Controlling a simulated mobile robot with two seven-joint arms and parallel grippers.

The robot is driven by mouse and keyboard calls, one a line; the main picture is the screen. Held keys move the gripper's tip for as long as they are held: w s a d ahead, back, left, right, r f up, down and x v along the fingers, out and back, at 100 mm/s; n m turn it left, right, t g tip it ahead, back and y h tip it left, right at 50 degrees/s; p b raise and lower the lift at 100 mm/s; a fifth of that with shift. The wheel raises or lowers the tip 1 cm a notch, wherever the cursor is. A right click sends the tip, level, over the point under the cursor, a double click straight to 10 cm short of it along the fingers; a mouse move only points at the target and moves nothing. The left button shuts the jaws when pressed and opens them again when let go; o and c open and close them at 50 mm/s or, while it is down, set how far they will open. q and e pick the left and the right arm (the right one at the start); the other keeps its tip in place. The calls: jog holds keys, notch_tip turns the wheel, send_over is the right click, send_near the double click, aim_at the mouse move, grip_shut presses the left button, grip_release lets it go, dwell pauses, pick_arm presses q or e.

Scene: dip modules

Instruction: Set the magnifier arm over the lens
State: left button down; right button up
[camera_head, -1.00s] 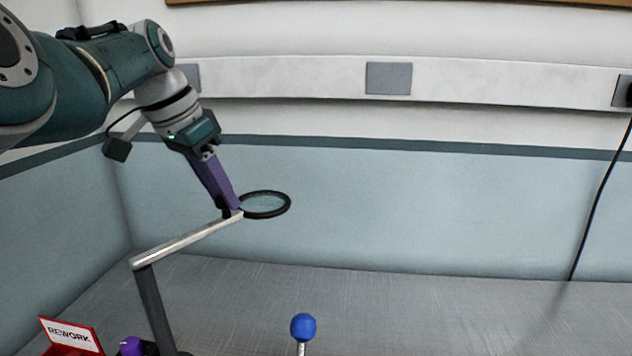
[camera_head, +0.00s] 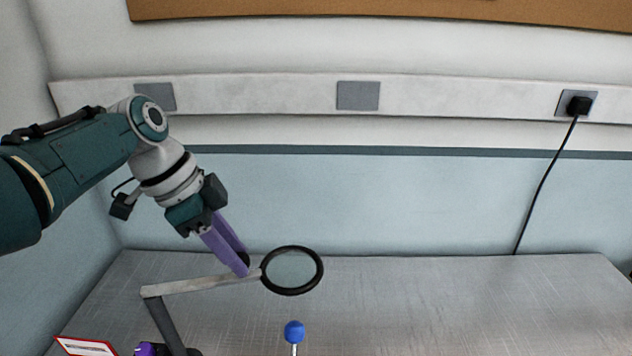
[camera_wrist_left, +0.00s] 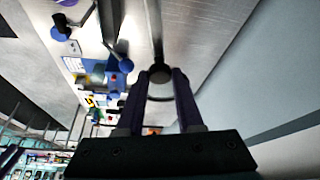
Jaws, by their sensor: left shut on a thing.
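The magnifier has a round black-rimmed lens (camera_head: 318,270) at the end of a pale bar (camera_head: 195,285), carried by a dark tilted post (camera_head: 165,322) at the lower left. My left gripper (camera_head: 243,267), with purple fingers, is shut on the bar's end beside the rim. I cannot make out a separate lens below. My right gripper is not in view.
A red-edged sign (camera_head: 85,346) and a purple part (camera_head: 148,349) are near the post's foot. The grey bench (camera_head: 450,290) is clear to the right. A black cable (camera_head: 547,180) hangs at the back wall. Several blue items (camera_wrist_left: 118,70) show in the wrist view.

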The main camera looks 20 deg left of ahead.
pick_arm(q)
jog(key=s+m+g+p, duration=0.3)
jog(key=s+m+g, duration=0.2)
jog(key=s+m, duration=0.8)
jog(key=shift+s+d+m, duration=0.3)
jog(key=shift+s, duration=0.65)
jog(key=c, duration=0.5)
grip_release()
jog(key=shift+c, duration=0.2)
jog(key=shift+a+r, duration=0.1)
jog(key=b+v, duration=0.1)
jog(key=v, duration=0.8)
jog(key=shift+a+r+b, duration=0.2)
jog(key=shift+r+b, duration=0.1)
